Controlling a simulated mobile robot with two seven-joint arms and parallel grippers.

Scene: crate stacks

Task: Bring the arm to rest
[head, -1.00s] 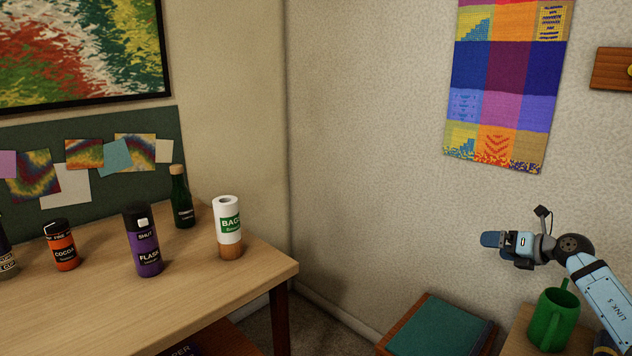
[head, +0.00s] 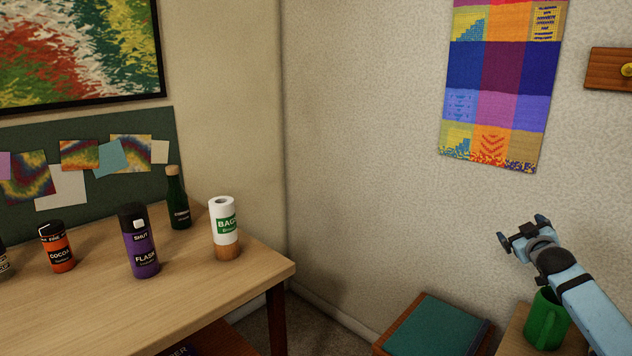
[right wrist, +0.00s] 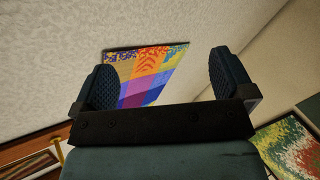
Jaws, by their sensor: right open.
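My right gripper (head: 523,230) is raised at the right of the head view, in front of the pale wall. Its two fingers are apart. In the right wrist view the fingers (right wrist: 165,80) stand wide open with nothing between them but the wall and the woven hanging behind. My right arm comes in from the lower right and passes in front of a green mug (head: 545,325), hiding part of it. My left gripper is in neither view.
A wooden table (head: 190,315) at left bears a bag roll (head: 224,225), a purple flask (head: 140,245), a cocoa tin (head: 57,248) and a green bottle (head: 178,200). A teal-topped box (head: 437,328) sits low. A woven hanging (head: 495,90) covers the wall.

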